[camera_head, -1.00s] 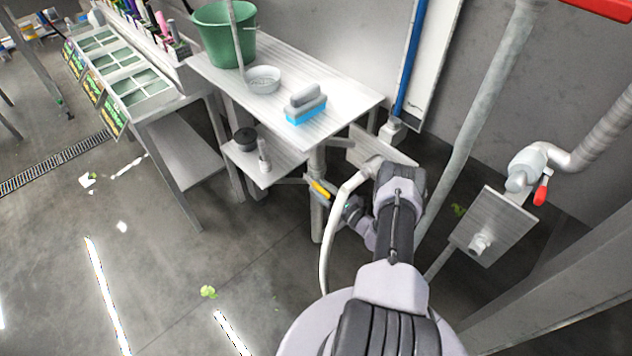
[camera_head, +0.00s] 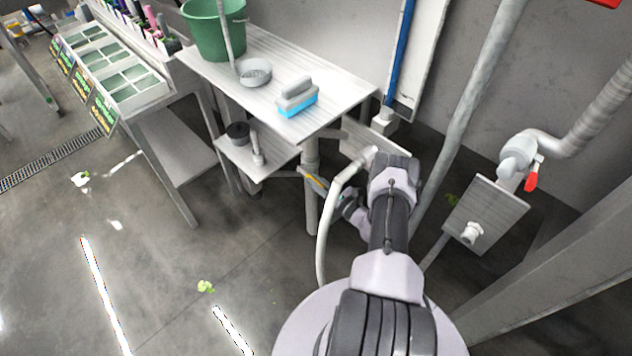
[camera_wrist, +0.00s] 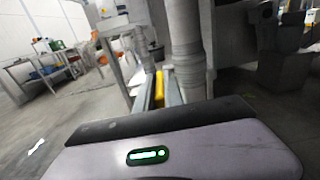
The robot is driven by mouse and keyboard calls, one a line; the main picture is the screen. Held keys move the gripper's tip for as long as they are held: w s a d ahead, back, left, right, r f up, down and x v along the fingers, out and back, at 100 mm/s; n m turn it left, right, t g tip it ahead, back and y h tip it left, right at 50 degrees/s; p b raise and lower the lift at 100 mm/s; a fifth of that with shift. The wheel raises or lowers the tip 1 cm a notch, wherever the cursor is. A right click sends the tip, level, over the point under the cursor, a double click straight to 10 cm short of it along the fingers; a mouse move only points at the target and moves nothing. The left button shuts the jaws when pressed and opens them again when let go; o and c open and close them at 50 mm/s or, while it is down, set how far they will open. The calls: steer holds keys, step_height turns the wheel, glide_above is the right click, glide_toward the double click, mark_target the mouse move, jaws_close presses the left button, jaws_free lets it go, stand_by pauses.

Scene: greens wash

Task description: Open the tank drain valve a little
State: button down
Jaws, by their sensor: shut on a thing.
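The drain valve's yellow lever (camera_head: 317,183) is beside a grey vertical pipe (camera_head: 311,215) under the steel bench. My gripper (camera_head: 322,186) is at the lever, partly hidden by my own arm. In the wrist view the yellow lever (camera_wrist: 159,90) lies between the two fingers of my gripper (camera_wrist: 157,92), which are shut on it. The thick ribbed pipe (camera_wrist: 184,45) rises right beside the fingers. The valve body is mostly hidden, so how far it is open cannot be told.
The steel bench (camera_head: 345,92) above carries a green bucket (camera_head: 215,32), a bowl (camera_head: 254,72) and a blue-bristled brush (camera_head: 297,98). A pale hose (camera_head: 323,240) curves close to my arm. A red-handled tap (camera_head: 531,179) is on the right. Open floor lies at the left.

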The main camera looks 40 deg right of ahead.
mark_target(315, 180)
steer(key=shift+r, duration=0.1)
stand_by(0.7)
steer(key=shift+w+r+p, duration=0.1)
steer(key=shift+r+p, duration=0.25)
steer(key=shift+p, duration=0.1)
steer(key=r+g+p, duration=0.2)
steer(key=p, duration=0.1)
steer(key=shift+w+r+g, duration=0.15)
steer(key=shift+w+g, duration=0.05)
steer(key=shift+g, duration=0.1)
steer(key=shift+w+r+g+p, duration=0.15)
steer(key=shift+g+p, duration=0.55)
steer(key=shift+p, duration=0.05)
steer(key=shift+f, duration=0.2)
steer(key=c, duration=1.4)
jaws_free()
steer(key=shift+c, duration=0.2)
